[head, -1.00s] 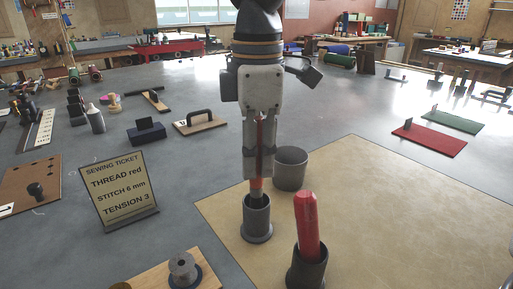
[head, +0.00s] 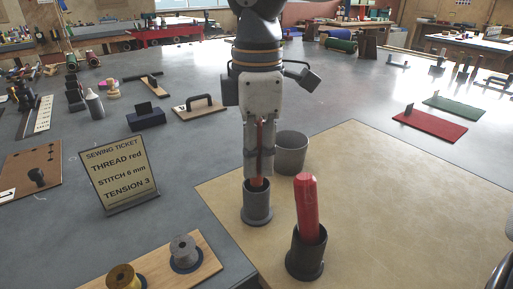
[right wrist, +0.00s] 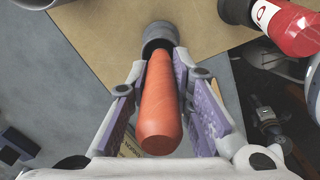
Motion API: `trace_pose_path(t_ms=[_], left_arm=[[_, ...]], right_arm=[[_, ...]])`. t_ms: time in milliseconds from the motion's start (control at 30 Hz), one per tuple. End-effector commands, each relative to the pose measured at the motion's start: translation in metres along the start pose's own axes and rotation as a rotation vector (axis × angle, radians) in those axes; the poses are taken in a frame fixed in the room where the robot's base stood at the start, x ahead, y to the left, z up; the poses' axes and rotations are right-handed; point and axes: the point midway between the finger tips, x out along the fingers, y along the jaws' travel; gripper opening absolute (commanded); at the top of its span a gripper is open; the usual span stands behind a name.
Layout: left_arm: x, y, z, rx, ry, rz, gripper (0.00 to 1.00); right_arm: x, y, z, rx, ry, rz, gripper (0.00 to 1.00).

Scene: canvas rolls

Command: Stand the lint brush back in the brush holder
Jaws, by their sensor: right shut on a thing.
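The lint brush, with an orange-red handle (right wrist: 160,105), stands roughly upright between the fingers of my right gripper (head: 258,172). The gripper is shut on it. Its lower end is inside the mouth of a grey cup-shaped brush holder (head: 257,207), which also shows in the right wrist view (right wrist: 159,33). The fingertips are just above the holder's rim. How deep the brush sits, and whether it touches the bottom, is hidden. My left gripper is not in view.
A red roll-like object (head: 306,205) stands in another grey cup (head: 306,258) at front right. A wider grey cup (head: 291,153) is close behind the holder. The sewing ticket sign (head: 120,172) and thread spools (head: 184,252) are left. The tan mat (head: 400,210) is clear at right.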

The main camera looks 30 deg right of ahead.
Motion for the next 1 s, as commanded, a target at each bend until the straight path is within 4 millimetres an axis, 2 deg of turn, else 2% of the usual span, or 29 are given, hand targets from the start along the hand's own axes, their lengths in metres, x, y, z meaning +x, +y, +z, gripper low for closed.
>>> trace_pose_path(t_ms=[333,667,700,767,1000], left_arm=[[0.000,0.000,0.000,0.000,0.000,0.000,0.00],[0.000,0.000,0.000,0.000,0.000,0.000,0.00],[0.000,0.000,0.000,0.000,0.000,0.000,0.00],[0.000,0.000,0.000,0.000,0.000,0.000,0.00],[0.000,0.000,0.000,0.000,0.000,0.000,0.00]], right_arm=[[0.010,-0.001,0.000,-0.001,0.000,0.000,0.00],[0.011,0.000,0.000,0.000,0.000,0.000,0.00],[0.011,0.000,0.000,-0.001,0.000,0.000,0.29],[0.011,0.000,0.000,0.000,0.000,0.000,0.43],[0.011,0.000,0.000,0.000,0.000,0.000,0.43]])
